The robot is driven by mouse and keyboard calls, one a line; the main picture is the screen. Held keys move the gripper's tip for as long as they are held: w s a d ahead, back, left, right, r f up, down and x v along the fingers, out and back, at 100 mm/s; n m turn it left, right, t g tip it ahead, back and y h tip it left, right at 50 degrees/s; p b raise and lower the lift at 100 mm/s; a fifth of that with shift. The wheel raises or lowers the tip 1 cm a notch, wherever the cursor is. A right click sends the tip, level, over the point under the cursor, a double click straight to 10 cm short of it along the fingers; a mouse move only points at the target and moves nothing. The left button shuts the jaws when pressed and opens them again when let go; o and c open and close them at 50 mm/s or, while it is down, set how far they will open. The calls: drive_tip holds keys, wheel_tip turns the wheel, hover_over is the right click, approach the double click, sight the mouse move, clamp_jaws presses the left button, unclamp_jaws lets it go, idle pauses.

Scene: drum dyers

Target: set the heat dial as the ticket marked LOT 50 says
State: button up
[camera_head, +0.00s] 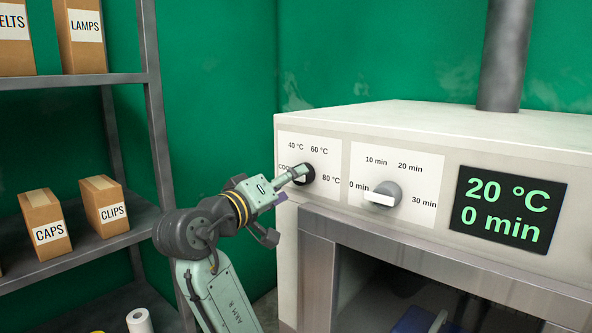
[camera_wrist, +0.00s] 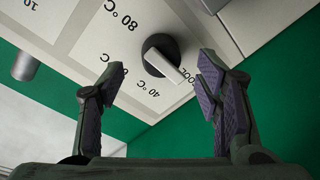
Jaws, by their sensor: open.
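The heat dial (camera_head: 309,174) is a black knob on the left panel of the white machine, marked COOL, 40, 60 and 80 °C. In the wrist view the dial (camera_wrist: 158,50) shows upside down, its pale pointer bar towards COOL. My gripper (camera_head: 291,183) is at the dial and partly covers it in the head view. In the wrist view my gripper (camera_wrist: 160,66) is open and empty, its fingers on either side of the dial with gaps. The display (camera_head: 511,208) reads 20 °C and 0 min. No LOT 50 ticket shows in either view.
A time dial (camera_head: 385,195) with a pale handle sits right of the heat dial, pointing to 0 min. A metal shelf (camera_head: 154,120) with labelled boxes, including CAPS (camera_head: 45,222) and CLIPS (camera_head: 104,203), stands left. Below the panel is a dark opening holding something blue (camera_head: 415,321).

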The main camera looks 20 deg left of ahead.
drive_tip(key=shift+p+x, duration=0.55)
drive_tip(key=shift+x, duration=1.65)
drive_tip(key=shift+a, duration=0.1)
drive_tip(key=shift+c, duration=0.3)
drive_tip(key=c, duration=1)
